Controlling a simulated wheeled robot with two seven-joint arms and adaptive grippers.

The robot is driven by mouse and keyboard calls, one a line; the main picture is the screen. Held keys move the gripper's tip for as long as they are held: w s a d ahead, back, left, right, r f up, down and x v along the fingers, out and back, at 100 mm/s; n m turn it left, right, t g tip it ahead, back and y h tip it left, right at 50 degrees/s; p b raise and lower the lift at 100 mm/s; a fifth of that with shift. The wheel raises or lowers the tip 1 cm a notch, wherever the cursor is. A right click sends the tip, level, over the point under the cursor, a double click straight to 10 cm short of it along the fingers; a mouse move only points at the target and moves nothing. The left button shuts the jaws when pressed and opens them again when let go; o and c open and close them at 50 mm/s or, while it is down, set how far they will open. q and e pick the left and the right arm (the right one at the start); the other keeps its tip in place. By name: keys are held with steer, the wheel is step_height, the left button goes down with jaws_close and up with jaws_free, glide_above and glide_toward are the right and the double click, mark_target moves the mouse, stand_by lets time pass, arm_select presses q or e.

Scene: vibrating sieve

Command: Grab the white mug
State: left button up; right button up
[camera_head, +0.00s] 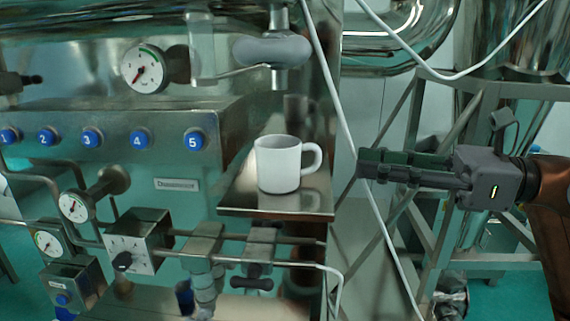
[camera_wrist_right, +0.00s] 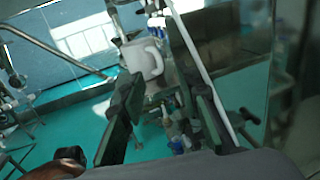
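The white mug (camera_head: 278,165) stands upright on a small metal shelf (camera_head: 240,200) in the head view, with its handle on the right side. My right gripper (camera_head: 364,163) is to the right of the mug, pointing left at it with a gap between them. In the right wrist view the mug (camera_wrist_right: 143,58) shows beyond the fingers, nearer the left one. The two fingers of the right gripper (camera_wrist_right: 165,92) are spread apart with nothing between them touching. My left gripper is not in the frames.
A metal panel with numbered blue buttons (camera_head: 140,139) and a gauge (camera_head: 143,68) stands left of the mug. A white cable (camera_head: 347,140) hangs between the mug and my right gripper. A pipe fitting (camera_head: 272,50) is above the mug. Metal frame struts (camera_head: 403,120) stand behind the gripper.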

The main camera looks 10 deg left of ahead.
mark_target(290, 163)
steer(key=p+x, duration=0.1)
steer(key=x, duration=0.3)
steer(key=r+p+x, duration=0.1)
steer(key=x, duration=0.1)
steer(key=shift+a+p, duration=0.3)
steer(key=shift+d, duration=0.15)
steer(key=shift+c, duration=0.7)
jaws_close()
